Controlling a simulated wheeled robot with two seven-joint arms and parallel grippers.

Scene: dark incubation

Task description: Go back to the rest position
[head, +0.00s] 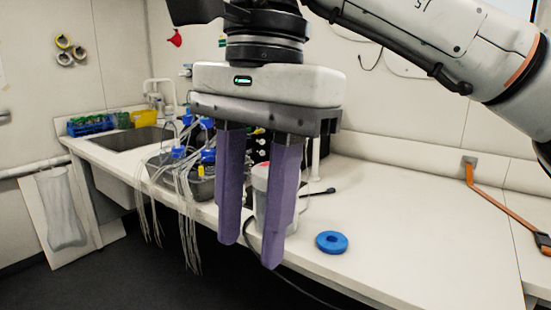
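My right gripper (255,255) hangs in the middle of the head view, pointing down, with its arm coming in from the upper right. Its two purple fingers are apart with a gap between them, and I see nothing held in the gap. It appears in front of the bench edge and hides part of what stands behind it. My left gripper does not show in the head view.
A sink (135,138) is at left; an orange strap (490,195) at right.

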